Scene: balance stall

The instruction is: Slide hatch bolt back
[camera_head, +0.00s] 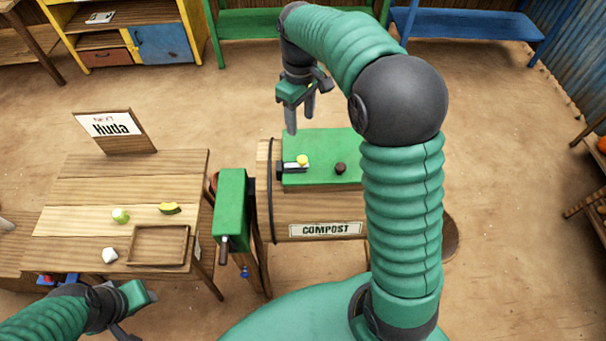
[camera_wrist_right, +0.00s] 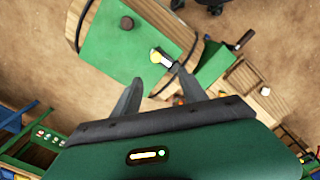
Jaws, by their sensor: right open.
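The hatch bolt (camera_head: 297,164) is a small metal piece with a yellow knob (camera_head: 303,160) at the left edge of the green hatch (camera_head: 325,145) on the wooden compost barrel (camera_head: 310,205). In the right wrist view the bolt's knob (camera_wrist_right: 155,55) shows just beyond the gap between my fingertips. My right gripper (camera_head: 300,118) is open and empty. It points down, apart from the bolt, and looks to be above the barrel's far side. My left gripper (camera_head: 140,300) is low at the left near the table's front edge; its fingers are not clear.
A dark round knob (camera_head: 340,168) sits on the hatch. A green box with a handle (camera_head: 232,210) stands left of the barrel. The wooden table (camera_head: 75,215) holds a tray (camera_head: 158,262) and small food pieces. Open floor lies behind the barrel.

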